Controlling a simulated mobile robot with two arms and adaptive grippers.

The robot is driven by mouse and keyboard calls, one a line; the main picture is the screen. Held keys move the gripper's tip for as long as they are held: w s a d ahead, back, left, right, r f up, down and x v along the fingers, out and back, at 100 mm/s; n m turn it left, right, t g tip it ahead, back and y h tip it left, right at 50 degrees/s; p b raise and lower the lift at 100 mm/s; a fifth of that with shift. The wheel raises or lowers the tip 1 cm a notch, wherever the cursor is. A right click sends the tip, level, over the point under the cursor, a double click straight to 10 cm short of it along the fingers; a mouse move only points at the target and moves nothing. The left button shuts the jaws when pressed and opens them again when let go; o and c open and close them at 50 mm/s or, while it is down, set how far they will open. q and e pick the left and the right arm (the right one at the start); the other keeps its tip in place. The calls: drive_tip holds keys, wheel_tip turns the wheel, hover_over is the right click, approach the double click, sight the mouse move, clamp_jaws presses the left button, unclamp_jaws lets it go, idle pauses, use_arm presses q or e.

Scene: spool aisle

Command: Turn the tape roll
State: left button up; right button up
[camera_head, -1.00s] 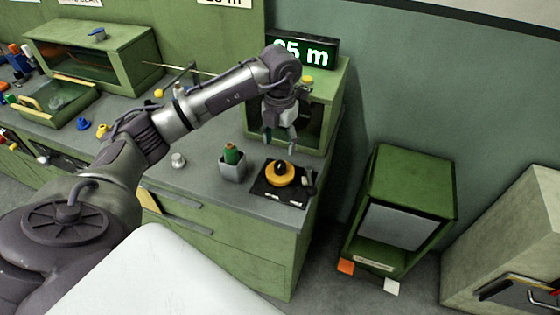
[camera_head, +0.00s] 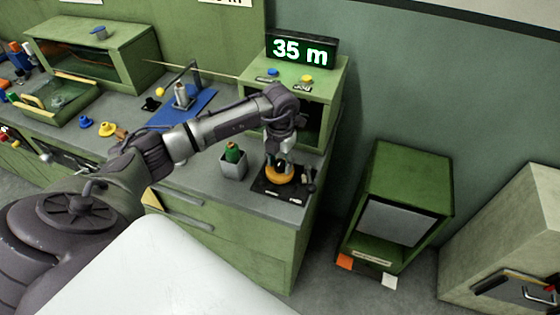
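The tape roll (camera_head: 280,179) is an orange-yellow disc with a dark hub, lying flat on a black base (camera_head: 262,189) at the right end of the grey counter. My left gripper (camera_head: 280,167) points down over the roll, with its fingertips at the hub. The gripper covers part of the roll's top and hub. I cannot tell whether its fingers are closed on the hub or only beside it. My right gripper is not in view.
A grey cup (camera_head: 234,167) with a green item stands just left of the roll. Behind is a green cabinet (camera_head: 330,80) with blue and yellow buttons and a "35 m" display (camera_head: 301,51). A blue mat (camera_head: 187,107) lies further left. Floor shows around a green bin (camera_head: 407,177).

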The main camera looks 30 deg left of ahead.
use_arm(q)
drive_tip(key=c, duration=0.7)
drive_tip(key=shift+a+f+m+b, duration=0.1)
drive_tip(key=shift+f+m+b, duration=0.05)
drive_tip(key=shift+m+b, duration=1.6)
drive_tip(key=m+b, duration=0.4)
drive_tip(key=m, duration=0.1)
drive_tip(key=shift+m, duration=0.25)
drive_tip(key=m+b, duration=0.3)
drive_tip(key=m, duration=0.1)
drive_tip(key=shift+w, duration=0.1)
drive_tip(key=shift+r+m+b, duration=0.2)
drive_tip(key=shift+m+b, duration=0.8)
drive_tip(key=shift+m, duration=1)
drive_tip(key=o, duration=1.2)
